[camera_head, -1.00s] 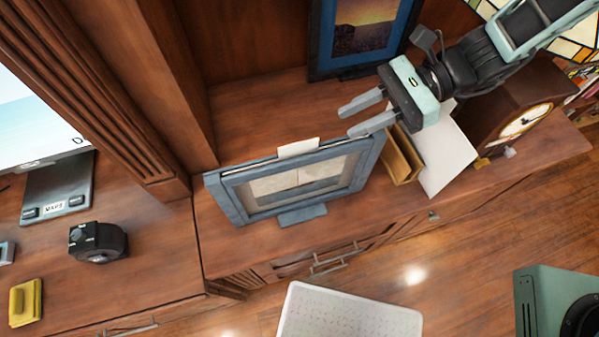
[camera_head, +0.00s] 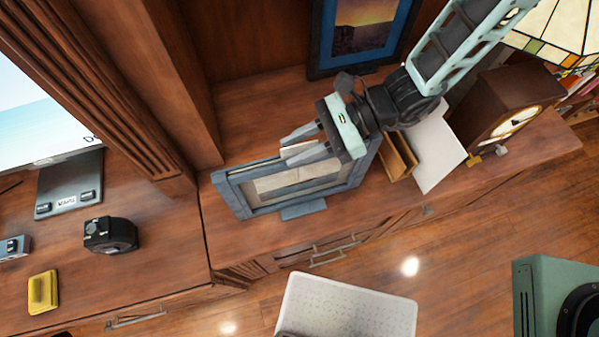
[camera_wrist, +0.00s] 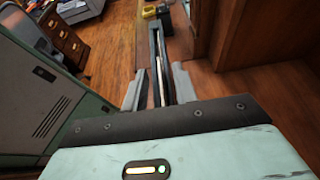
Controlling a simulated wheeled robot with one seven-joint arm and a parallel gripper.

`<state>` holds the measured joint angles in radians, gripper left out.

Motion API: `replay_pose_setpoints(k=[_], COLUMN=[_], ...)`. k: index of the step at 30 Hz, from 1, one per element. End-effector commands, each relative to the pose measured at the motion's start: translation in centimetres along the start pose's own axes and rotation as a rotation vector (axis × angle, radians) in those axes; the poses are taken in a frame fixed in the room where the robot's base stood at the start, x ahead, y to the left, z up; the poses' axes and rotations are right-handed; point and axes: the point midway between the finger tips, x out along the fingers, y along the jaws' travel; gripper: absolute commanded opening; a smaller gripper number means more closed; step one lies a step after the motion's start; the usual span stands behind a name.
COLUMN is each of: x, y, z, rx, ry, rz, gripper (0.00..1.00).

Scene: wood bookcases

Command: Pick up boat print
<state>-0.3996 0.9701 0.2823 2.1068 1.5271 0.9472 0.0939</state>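A blue-grey framed print (camera_head: 232,193), which I take for the boat print, stands upright on the wooden cabinet top. Its pale picture is too unclear to make out a boat. In the wrist view the frame's dark top edge (camera_wrist: 154,48) runs between the two fingers (camera_wrist: 158,88), with gaps that look narrow. I cannot tell whether either finger touches it.
A dark-blue framed sunset picture (camera_head: 322,62) stands behind. A wooden holder (camera_head: 398,158), a white sheet (camera_head: 436,152) and a wooden clock (camera_head: 500,105) are at the right. A wooden post (camera_head: 185,90) rises at the left. A camera-like black object (camera_head: 110,235) lies further left.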

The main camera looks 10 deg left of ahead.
Motion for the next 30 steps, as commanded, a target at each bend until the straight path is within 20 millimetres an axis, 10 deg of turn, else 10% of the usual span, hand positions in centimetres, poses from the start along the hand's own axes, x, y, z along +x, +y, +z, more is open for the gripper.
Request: replay_pose_setpoints(k=[3, 6, 30], x=[0.0, 0.0, -1.5], y=[0.0, 0.0, -0.1], z=[0.0, 0.0, 3.3], rx=[0.000, 0.000, -0.006], ry=[0.000, 0.000, 0.000], rz=[0.000, 0.000, -0.003], gripper=[0.25, 0.00, 0.00])
